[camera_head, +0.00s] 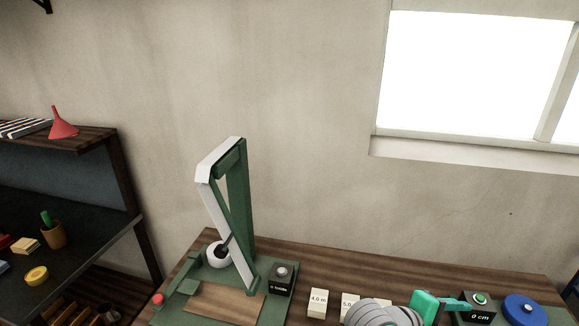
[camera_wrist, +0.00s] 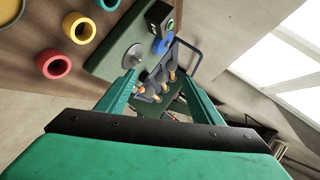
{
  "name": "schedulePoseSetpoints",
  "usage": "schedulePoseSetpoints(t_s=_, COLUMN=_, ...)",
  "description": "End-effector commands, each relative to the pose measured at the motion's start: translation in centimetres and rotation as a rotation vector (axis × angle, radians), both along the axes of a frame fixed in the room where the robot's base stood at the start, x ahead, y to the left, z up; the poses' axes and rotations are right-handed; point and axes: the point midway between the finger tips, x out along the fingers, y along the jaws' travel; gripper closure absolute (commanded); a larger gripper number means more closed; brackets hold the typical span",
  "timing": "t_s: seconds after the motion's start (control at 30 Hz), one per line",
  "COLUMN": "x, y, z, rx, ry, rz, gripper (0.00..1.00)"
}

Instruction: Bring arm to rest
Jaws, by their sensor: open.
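My gripper (camera_head: 440,304) shows at the lower right of the head view as teal parts beside my grey wrist link, low over the wooden bench (camera_head: 400,277). In the wrist view my gripper (camera_wrist: 163,88) has its two green fingers spread wide, with nothing held between them. Beyond the fingertips is a dark green board (camera_wrist: 103,66) with a grey disc (camera_wrist: 137,56) and several small copper-tipped parts. I cannot tell how far the fingertips are from these. Most of my arm is hidden below the head view.
A green stand with a white top (camera_head: 238,200) rises from the bench. Number cards (camera_head: 318,303), a black "0 cm" box (camera_head: 478,306) and a blue disc (camera_head: 526,311) line the bench. A dark shelf (camera_head: 85,215) stands left. The wall space above the bench is clear.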

Motion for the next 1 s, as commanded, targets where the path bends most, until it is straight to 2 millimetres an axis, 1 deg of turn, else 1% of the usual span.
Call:
schedulePoseSetpoints(t_s=0.1, x=0.4, y=-0.6, z=1.1, rx=-0.156, ry=0.096, rz=0.109, gripper=0.4)
schedulePoseSetpoints(t_s=0.23, x=1.2, y=-0.3, z=1.8, rx=-0.315, ry=0.201, rz=0.234, gripper=0.4)
schedulePoseSetpoints(t_s=0.37, x=2.0, y=0.8, z=1.8, rx=-0.463, ry=0.306, rz=0.361, gripper=0.4)
schedulePoseSetpoints(t_s=0.47, x=2.5, y=2.2, z=1.2, rx=-0.568, ry=0.387, rz=0.461, gripper=0.4)
schedulePoseSetpoints(t_s=0.57, x=2.8, y=3.8, z=0.3, rx=-0.666, ry=0.463, rz=0.559, gripper=0.4)
schedulePoseSetpoints(t_s=0.77, x=2.5, y=8.0, z=-2.8, rx=-0.84, ry=0.598, rz=0.762, gripper=0.4)
schedulePoseSetpoints(t_s=0.87, x=1.9, y=10.3, z=-4.9, rx=-0.914, ry=0.655, rz=0.864, gripper=0.4)
schedulePoseSetpoints(t_s=1.0, x=0.2, y=13.9, z=-7.9, rx=-1.004, ry=0.716, rz=1.003, gripper=0.4)
